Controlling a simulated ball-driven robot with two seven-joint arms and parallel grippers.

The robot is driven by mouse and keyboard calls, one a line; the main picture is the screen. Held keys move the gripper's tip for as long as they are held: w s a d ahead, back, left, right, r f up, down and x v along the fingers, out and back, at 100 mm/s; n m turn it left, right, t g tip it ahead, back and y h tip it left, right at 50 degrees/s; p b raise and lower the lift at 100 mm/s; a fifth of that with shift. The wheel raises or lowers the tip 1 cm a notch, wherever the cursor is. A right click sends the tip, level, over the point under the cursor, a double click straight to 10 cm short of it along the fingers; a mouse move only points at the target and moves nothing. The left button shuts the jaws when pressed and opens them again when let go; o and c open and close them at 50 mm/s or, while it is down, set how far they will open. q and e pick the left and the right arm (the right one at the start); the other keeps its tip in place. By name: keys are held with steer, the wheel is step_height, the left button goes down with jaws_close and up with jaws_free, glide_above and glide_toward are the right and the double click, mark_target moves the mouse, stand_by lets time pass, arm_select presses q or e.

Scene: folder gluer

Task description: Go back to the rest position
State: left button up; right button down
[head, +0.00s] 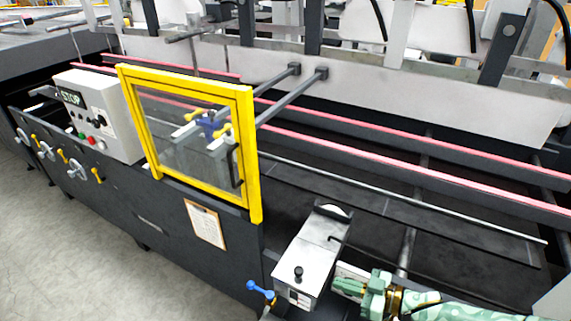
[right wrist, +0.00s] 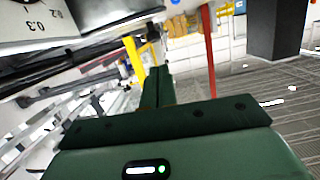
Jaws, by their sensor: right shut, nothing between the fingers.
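My right gripper (head: 346,287) shows at the lower right of the head view, green, with its arm coming in from the right. Its fingers are shut and empty. They are close beside the right side of a grey metal box (head: 312,252) with a black knob; I cannot tell whether they touch it. In the right wrist view the closed dark green fingers (right wrist: 158,86) point away from the camera. My left gripper is not in view.
A yellow-framed clear guard (head: 249,150) stands on the machine's front side. A control box (head: 112,112) reading STOP is left of it. A blue handle (head: 262,292) sticks out beside the grey box. Rods and red-edged rails cross the machine. Grey floor (head: 60,240) is clear at lower left.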

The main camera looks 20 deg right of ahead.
steer(key=s+d+f+g+h, duration=0.2)
steer(key=d+f+h, duration=0.6)
steer(key=f, duration=0.4)
steer(key=s+d+f+g+h+b, duration=0.2)
steer(key=s+d+f+g, duration=0.1)
steer(key=s+f, duration=0.65)
steer(key=s+a+f+m+g+h+b, duration=0.1)
steer(key=s+a+f+m+g+b, duration=0.2)
steer(key=s+f, duration=0.75)
arm_select(q)
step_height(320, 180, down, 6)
steer(key=b, duration=0.1)
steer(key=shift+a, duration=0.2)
arm_select(e)
steer(key=s+a+f+g+y, duration=0.1)
steer(key=s+a+f+g, duration=0.2)
steer(key=s+a, duration=0.8)
step_height(320, 180, down, 2)
steer(key=shift+s+a+m, duration=0.3)
steer(key=shift+a, duration=0.75)
